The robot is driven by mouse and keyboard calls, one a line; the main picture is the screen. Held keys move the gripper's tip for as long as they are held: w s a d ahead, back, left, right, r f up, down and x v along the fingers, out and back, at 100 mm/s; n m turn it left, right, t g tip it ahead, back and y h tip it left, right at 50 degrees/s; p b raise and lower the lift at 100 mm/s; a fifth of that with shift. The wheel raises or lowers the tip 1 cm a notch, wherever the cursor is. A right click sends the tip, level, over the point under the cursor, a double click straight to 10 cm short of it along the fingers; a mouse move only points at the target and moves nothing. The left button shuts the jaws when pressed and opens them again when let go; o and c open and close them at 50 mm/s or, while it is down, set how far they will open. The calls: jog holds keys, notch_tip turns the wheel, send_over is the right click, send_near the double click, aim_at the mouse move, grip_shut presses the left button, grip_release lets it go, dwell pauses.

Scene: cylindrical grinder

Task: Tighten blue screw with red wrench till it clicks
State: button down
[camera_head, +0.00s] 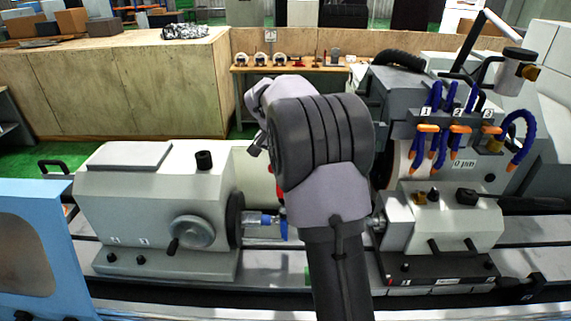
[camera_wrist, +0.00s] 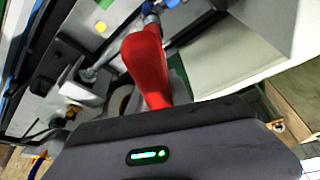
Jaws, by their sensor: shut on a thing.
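The red wrench (camera_wrist: 147,62) stands out from my gripper (camera_wrist: 165,115) in the wrist view, and my gripper is shut on it. The fingertips are hidden behind the gripper body. The wrench's far end reaches toward a small bluish metal part (camera_wrist: 150,9) at the top edge; I cannot tell whether they touch. In the head view, a sliver of the red wrench (camera_head: 279,191) shows at the left of my arm. Just below it is a blue part (camera_head: 284,228) at the end of the shaft between the grinder's two heads. The blue screw itself cannot be made out clearly.
The left grinder head (camera_head: 150,205) with its handwheel (camera_head: 192,232) and the right head (camera_head: 450,222) flank my arm. Blue coolant hoses (camera_head: 437,98) hang at the right. A tool table (camera_head: 290,69) stands behind. A blue panel (camera_head: 40,215) is at front left.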

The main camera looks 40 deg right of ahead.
jog(key=shift+s+f+m+g, duration=0.15)
jog(key=shift+m+g, duration=0.1)
jog(key=shift+m, duration=0.35)
jog(key=shift+s+f+m+g, duration=0.1)
jog(key=shift+m+g, duration=0.15)
jog(key=shift+m, duration=0.35)
jog(key=shift+n, duration=0.5)
jog(key=shift+w+d+r+p, duration=0.1)
jog(key=shift+w+r+p, duration=0.05)
jog(key=shift+r+p, duration=0.25)
jog(key=shift+w+d+r+p, duration=0.15)
jog(key=shift+r+p, duration=0.15)
jog(key=shift+r, duration=0.15)
jog(key=v, duration=0.1)
jog(key=p+v, duration=0.1)
jog(key=shift+d+r+p, duration=0.15)
jog(key=shift+r+p, duration=0.15)
jog(key=shift+d+r+p, duration=0.1)
jog(key=shift+r+p, duration=0.35)
jog(key=shift+r, duration=0.2)
